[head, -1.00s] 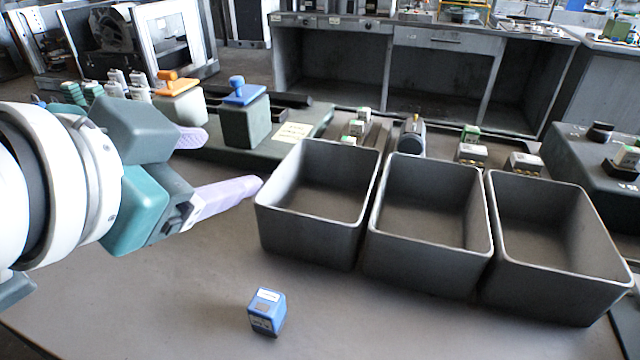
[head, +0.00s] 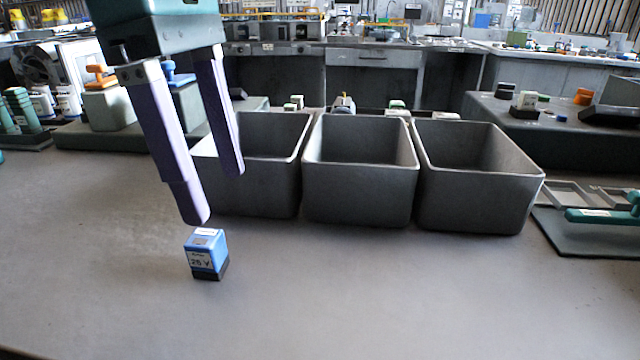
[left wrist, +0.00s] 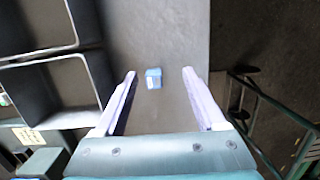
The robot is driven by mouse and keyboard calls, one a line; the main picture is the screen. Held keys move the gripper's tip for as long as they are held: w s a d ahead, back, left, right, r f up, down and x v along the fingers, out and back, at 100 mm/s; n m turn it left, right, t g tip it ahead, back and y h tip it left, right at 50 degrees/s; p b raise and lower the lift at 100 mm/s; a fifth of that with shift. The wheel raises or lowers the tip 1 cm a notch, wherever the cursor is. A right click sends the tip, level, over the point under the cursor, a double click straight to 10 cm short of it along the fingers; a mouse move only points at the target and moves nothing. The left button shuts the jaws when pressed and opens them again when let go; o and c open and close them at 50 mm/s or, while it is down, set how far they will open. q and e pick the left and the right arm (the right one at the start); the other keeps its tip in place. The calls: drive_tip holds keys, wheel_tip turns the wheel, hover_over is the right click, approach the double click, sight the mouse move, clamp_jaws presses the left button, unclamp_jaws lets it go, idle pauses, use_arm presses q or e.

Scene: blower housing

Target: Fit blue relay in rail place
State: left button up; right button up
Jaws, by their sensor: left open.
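The blue relay (head: 206,252) stands upright on the bare table in the head view, with a dark base and a white label reading "25 V". It also shows in the left wrist view (left wrist: 153,78), between the two fingers and beyond their tips. My left gripper (head: 218,198) is open and empty, its fingers pointing down just above and behind the relay in the head view. The left gripper's fingers also show in the left wrist view (left wrist: 158,72). I cannot make out the rail place for sure. My right gripper is not in view.
Three empty grey bins (head: 360,190) stand in a row behind the relay. Fixtures with an orange handle (head: 100,76) and a blue handle (head: 178,74) stand at back left. A dark panel with a green handle (head: 600,216) lies at right. The front table (head: 350,300) is clear.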

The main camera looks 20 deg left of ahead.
sight(204, 236)
use_arm(q)
drive_tip(key=a, duration=0.1)
drive_tip(key=a+y, duration=0.1)
drive_tip(key=a, duration=0.1)
drive_tip(key=shift+w+a+f+y, duration=0.1)
drive_tip(key=shift+f+y, duration=0.15)
drive_tip(key=shift+y, duration=0.05)
wheel_tip(204, 236, down, 3)
drive_tip(key=shift+f, duration=0.2)
drive_tip(key=f, duration=0.5)
drive_tip(key=shift+w+f, duration=0.2)
drive_tip(key=shift+f, duration=0.1)
clamp_jaws()
